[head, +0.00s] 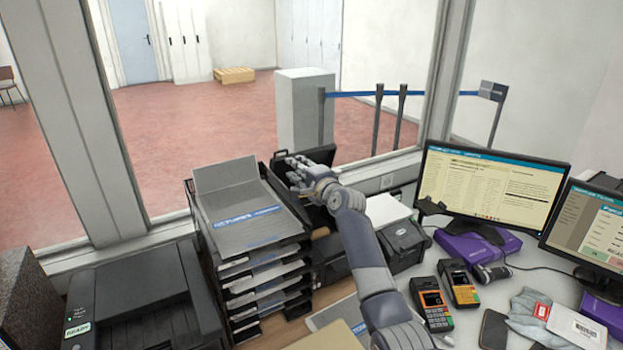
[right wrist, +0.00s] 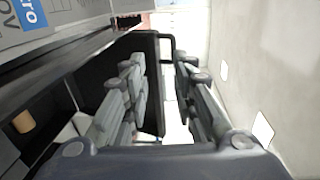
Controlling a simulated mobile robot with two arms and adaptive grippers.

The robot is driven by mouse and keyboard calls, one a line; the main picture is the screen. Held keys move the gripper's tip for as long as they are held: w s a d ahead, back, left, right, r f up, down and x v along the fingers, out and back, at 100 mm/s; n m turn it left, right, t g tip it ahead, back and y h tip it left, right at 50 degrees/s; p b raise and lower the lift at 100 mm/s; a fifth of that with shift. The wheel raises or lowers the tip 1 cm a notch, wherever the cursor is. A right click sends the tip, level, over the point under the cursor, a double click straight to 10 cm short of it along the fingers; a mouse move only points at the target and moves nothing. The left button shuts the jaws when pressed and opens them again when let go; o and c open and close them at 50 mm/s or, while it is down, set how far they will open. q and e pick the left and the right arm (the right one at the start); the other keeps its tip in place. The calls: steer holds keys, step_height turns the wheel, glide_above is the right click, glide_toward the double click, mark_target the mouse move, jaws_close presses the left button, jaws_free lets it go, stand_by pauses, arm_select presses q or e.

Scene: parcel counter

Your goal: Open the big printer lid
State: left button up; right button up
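A black printer (head: 188,282) with a small READY label stands at the lower left in the head view; its top looks closed. My right gripper (head: 296,170) is behind the tray stack, in front of a dark upright panel (head: 322,154). In the right wrist view my right gripper (right wrist: 166,88) has its two fingers apart, with a gap between them. A black panel (right wrist: 150,60) shows behind the left finger; I cannot tell whether they touch, or whether this panel is a printer lid. My left gripper is not in view.
A stack of black trays (head: 262,292) with a printed sheet stands between the printer and my right arm. A small black box (head: 404,246), two card terminals (head: 431,305) and monitors (head: 490,187) stand to the right. A window frame (head: 75,110) borders the counter.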

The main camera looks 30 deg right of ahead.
steer(key=s, duration=0.8)
steer(key=shift+s+d+r, duration=0.2)
steer(key=shift+r, duration=0.25)
steer(key=shift+f, duration=0.1)
